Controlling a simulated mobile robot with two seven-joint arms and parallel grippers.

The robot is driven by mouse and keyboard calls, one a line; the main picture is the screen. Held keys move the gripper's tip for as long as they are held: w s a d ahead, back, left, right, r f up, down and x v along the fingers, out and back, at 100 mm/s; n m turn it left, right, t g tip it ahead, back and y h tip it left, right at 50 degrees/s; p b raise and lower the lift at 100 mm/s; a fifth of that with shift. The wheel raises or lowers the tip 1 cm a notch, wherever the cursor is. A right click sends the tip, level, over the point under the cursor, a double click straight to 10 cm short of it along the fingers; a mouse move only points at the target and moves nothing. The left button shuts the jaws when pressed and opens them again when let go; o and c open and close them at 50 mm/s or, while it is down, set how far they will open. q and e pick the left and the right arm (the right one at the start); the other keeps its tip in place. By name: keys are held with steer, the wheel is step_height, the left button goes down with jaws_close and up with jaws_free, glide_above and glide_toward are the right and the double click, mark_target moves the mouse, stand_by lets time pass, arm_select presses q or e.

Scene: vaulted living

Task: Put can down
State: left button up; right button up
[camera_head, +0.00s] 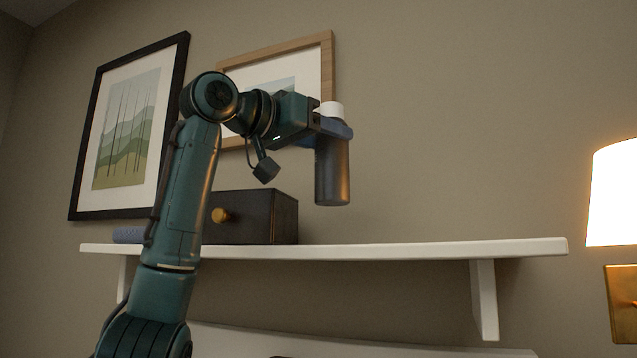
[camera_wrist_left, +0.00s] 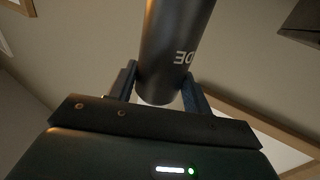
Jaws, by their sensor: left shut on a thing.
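My left gripper (camera_head: 330,130) is shut on a dark grey cylindrical can (camera_head: 332,172) with a white top (camera_head: 331,109). The can hangs upright in the air above a white wall shelf (camera_head: 420,248), with a clear gap between its bottom and the shelf. In the left wrist view the can (camera_wrist_left: 174,45) sits between the two fingers (camera_wrist_left: 160,88), and light lettering shows on its side. My right gripper is not in view.
A dark box (camera_head: 265,218) with a brass knob stands on the shelf, left of the can. A blue object (camera_head: 128,235) lies at the shelf's left end. Two framed pictures hang behind. The shelf's right half is bare. A lit lamp (camera_head: 612,195) is at far right.

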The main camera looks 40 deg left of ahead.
mark_target(318, 175)
arm_select(q)
step_height(318, 175, down, 6)
steer(key=shift+a+f, duration=0.15)
stand_by(0.3)
steer(key=shift+f, duration=0.15)
steer(key=o, duration=1.2)
